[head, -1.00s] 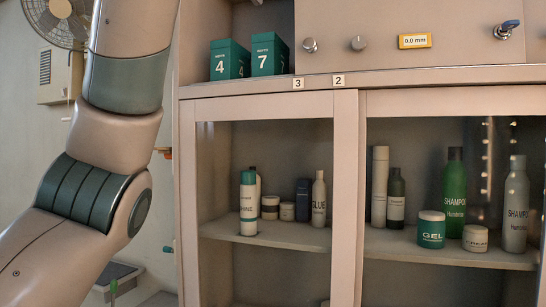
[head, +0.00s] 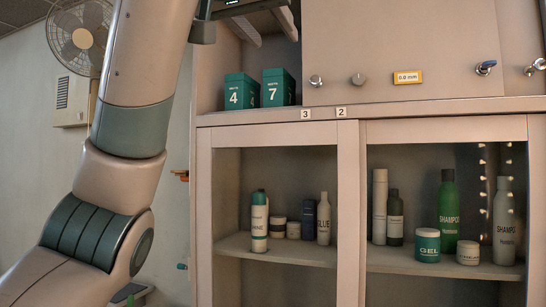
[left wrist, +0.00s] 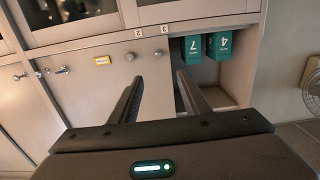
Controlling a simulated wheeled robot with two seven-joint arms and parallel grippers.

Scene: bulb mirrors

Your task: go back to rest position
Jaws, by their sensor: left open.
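My left gripper shows in part at the top edge of the head view (head: 266,34), in front of the upper part of the cabinet. The left wrist view shows its two dark fingers (left wrist: 159,78) spread apart with nothing between them. It is open and empty, with the cabinet front and the open shelf niche beyond it. My left arm rises along the left side of the head view. My right gripper is not in view.
The cabinet (head: 420,106) has an open niche with two green boxes, numbered 4 (head: 238,92) and 7 (head: 277,86). Behind its lower glass doors stand several bottles and jars. A fan (head: 82,38) hangs on the wall at left.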

